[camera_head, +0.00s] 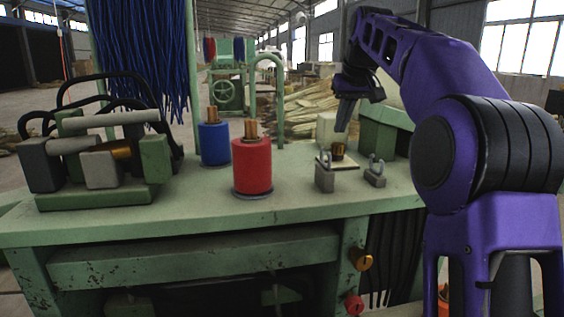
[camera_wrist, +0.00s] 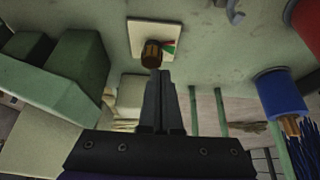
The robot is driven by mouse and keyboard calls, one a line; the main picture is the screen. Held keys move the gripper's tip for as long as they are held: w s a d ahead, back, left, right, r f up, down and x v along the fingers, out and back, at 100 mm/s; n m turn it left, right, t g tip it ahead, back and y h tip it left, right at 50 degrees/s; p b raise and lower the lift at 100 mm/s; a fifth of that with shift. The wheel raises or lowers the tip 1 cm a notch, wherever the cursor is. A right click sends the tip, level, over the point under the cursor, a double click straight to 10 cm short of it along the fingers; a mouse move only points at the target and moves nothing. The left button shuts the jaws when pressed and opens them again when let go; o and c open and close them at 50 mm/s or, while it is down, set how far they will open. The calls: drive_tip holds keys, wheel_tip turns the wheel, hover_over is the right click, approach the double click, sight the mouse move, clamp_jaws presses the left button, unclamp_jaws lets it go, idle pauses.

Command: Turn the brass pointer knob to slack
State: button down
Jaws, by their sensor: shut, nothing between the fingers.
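The brass pointer knob (camera_head: 338,151) stands on a pale square plate (camera_head: 325,161) on the green bench top, towards the back right. In the wrist view the knob (camera_wrist: 152,53) sits on its plate (camera_wrist: 139,28), with a red and green marking on the plate beside it. Which way its pointer faces is too small to tell. My gripper (camera_head: 343,128) is shut and empty, pointing down just above the knob. In the wrist view its fingertips (camera_wrist: 160,72) lie close together by the knob; I cannot tell whether they touch it.
Two grey hooked blocks (camera_head: 325,179) (camera_head: 375,178) stand in front of the knob. A red spool (camera_head: 252,167) and a blue spool (camera_head: 214,144) stand left. A green clamp-like machine (camera_head: 105,187) fills the bench's left. Green blocks (camera_head: 379,136) stand behind right.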

sight(342, 154)
drive_tip(key=shift+f+b, duration=1.5)
drive_tip(key=shift+f, duration=1)
drive_tip(key=shift+w+r+p, duration=0.1)
drive_tip(key=shift+w+p, duration=0.25)
drive_tip(key=shift+p, duration=0.15)
drive_tip(key=shift+d+p, duration=0.8)
drive_tip(key=shift+p, duration=0.45)
drive_tip(key=shift+w+d, duration=0.2)
drive_tip(key=shift+d, duration=0.15)
drive_tip(key=shift+d, duration=0.1)
drive_tip(key=shift+s+d, duration=0.15)
drive_tip(key=shift+s, duration=0.1)
wheel_tip(342, 154, up, 6)
drive_tip(key=shift+f, duration=0.1)
